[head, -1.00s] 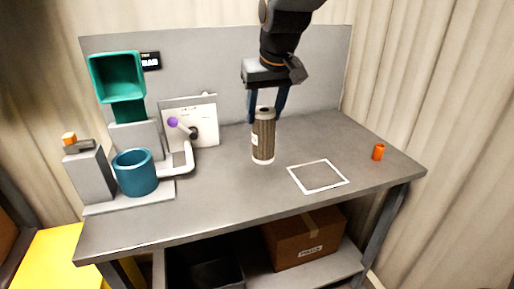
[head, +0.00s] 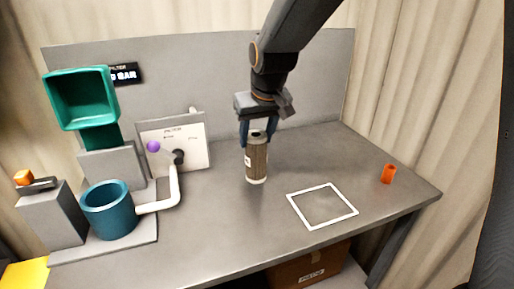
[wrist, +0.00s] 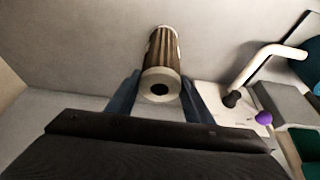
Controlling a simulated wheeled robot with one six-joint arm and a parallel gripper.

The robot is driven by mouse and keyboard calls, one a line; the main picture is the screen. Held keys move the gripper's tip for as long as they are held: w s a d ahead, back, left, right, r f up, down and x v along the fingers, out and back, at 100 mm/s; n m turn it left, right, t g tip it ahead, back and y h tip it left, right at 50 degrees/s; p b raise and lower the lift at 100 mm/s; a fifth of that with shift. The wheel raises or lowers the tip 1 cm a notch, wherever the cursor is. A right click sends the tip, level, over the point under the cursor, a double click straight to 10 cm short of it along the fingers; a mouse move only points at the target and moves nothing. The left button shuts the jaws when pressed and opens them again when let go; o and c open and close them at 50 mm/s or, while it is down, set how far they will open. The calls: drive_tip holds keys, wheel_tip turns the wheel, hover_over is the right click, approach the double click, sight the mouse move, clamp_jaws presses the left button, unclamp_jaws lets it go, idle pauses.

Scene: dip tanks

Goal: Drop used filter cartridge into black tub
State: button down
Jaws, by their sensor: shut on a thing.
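The used filter cartridge (head: 257,160) is a brown pleated cylinder with pale end caps and a dark hole in its top. My gripper (head: 258,134) is shut on its upper end and holds it upright over the grey bench. Whether its lower end touches the bench I cannot tell. In the wrist view the cartridge (wrist: 161,70) sits between the two blue fingers (wrist: 160,95), with its holed end cap toward the camera. The black tub does not show now in either view.
A teal housing (head: 82,97) and a blue cup (head: 108,212) with a white pipe stand at left. A panel with a purple-knobbed lever (head: 154,146) is behind. A cardboard box (head: 300,270) is below.

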sight(257, 148)
drive_tip(key=shift+d+f+p, duration=0.1)
drive_tip(key=shift+f+p, duration=0.2)
drive_tip(key=shift+f, duration=1.6)
drive_tip(key=c, duration=0.9)
unclamp_jaws()
